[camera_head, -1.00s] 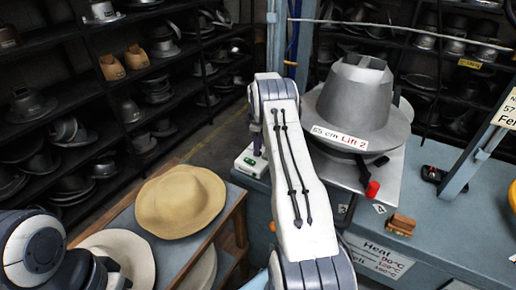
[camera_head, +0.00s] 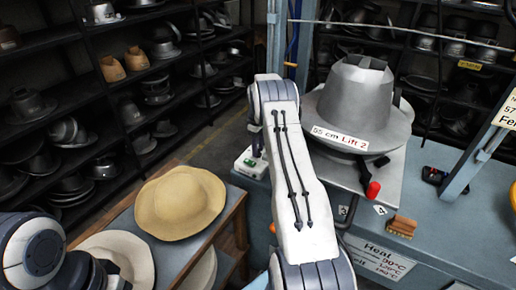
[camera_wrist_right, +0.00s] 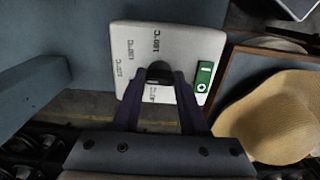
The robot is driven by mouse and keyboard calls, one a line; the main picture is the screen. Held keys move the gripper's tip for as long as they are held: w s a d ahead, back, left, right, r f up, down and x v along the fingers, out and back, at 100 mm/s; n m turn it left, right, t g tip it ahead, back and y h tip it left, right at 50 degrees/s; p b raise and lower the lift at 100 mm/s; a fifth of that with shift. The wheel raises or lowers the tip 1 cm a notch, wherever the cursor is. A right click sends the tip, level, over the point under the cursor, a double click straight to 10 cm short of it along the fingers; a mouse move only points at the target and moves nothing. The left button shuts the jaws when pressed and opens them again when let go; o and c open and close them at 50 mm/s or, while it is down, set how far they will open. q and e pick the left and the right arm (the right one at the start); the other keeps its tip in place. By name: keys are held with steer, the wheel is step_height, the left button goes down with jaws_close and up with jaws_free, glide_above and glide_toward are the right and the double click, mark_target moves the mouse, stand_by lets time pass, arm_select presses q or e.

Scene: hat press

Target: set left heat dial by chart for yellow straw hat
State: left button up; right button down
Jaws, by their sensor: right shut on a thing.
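The left heat dial is a dark knob (camera_wrist_right: 159,70) on a pale panel, with temperature marks around it in the right wrist view; the marks are small and partly unreadable. My right gripper (camera_wrist_right: 160,88) is shut on this knob, one finger on each side. In the head view the dial box (camera_head: 245,165) shows at the bench's left edge, and my right arm hides much of it. The yellow straw hat (camera_head: 180,203) lies on the wooden rack. My left gripper is not visible.
The grey metal hat press form (camera_head: 352,105) labelled "55 cm Lift 2" stands on the blue bench (camera_head: 465,225), with a red-tipped handle (camera_head: 373,190). A green switch (camera_wrist_right: 203,86) sits beside the dial. A brush (camera_head: 402,226) lies on the bench.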

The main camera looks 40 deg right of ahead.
steer(key=shift+c, duration=2.2)
jaws_free()
steer(key=shift+r, duration=0.1)
step_height(320, 180, up, 10)
steer(key=b, duration=0.1)
steer(key=shift+r+b, duration=0.2)
steer(key=shift+b, duration=0.15)
